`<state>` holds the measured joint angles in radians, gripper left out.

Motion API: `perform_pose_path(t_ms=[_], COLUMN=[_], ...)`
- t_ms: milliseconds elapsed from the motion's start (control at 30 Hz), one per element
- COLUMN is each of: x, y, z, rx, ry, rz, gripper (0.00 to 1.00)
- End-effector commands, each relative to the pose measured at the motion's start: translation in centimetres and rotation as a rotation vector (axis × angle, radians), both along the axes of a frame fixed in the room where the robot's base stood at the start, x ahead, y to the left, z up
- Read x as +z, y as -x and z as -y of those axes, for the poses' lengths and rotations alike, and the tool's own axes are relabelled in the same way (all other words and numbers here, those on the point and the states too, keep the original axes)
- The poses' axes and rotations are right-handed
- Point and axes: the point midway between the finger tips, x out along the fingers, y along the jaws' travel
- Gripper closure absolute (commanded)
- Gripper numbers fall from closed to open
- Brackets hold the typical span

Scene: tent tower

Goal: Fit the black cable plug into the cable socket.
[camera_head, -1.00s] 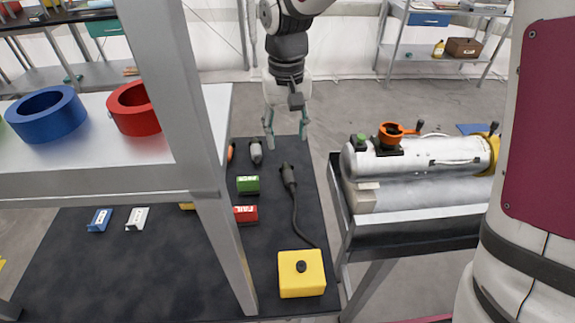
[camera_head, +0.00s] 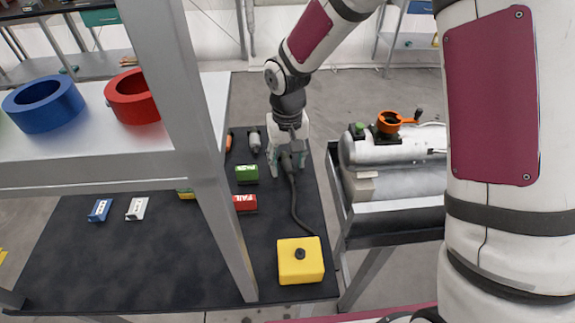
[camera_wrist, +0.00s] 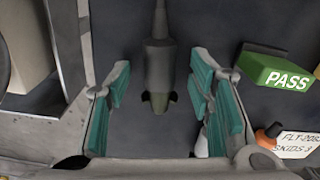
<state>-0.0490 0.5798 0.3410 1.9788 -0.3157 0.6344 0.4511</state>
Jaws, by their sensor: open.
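The black cable plug (camera_head: 287,163) lies on the dark mat, its cable (camera_head: 293,205) running to a yellow box (camera_head: 301,262). My gripper (camera_head: 289,168) is low over the plug, its teal-padded fingers open on either side. In the wrist view the plug (camera_wrist: 158,75) lies between the two fingers of my gripper (camera_wrist: 160,86), with visible gaps on both sides. I cannot clearly make out the cable socket in either view.
Green PASS (camera_head: 247,175) and red FAIL (camera_head: 245,203) blocks lie left of the plug. A white cylindrical unit (camera_head: 385,150) with an orange ring (camera_head: 390,122) stands on a cart at right. A grey shelf post (camera_head: 190,120) rises at left. The mat's front left is largely clear.

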Motion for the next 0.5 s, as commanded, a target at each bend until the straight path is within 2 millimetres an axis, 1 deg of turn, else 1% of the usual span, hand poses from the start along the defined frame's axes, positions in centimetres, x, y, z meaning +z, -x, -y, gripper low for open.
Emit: perform_pose_path(t_ms=[100, 267, 367, 400, 467, 500], x=[-0.42, -0.40, -0.39, -0.39, -0.38, -0.38], y=[-0.01, -0.02, -0.01, -0.01, -0.01, -0.01], z=[0.00, 0.01, 0.01, 0.01, 0.01, 0.01], rx=[0.000, 0.000, 0.000, 0.000, 0.000, 0.000], ry=[0.000, 0.000, 0.000, 0.000, 0.000, 0.000], rz=[0.001, 0.001, 0.001, 0.001, 0.001, 0.001], gripper=[0.52, 0.52, 0.72, 0.81, 0.95, 1.00])
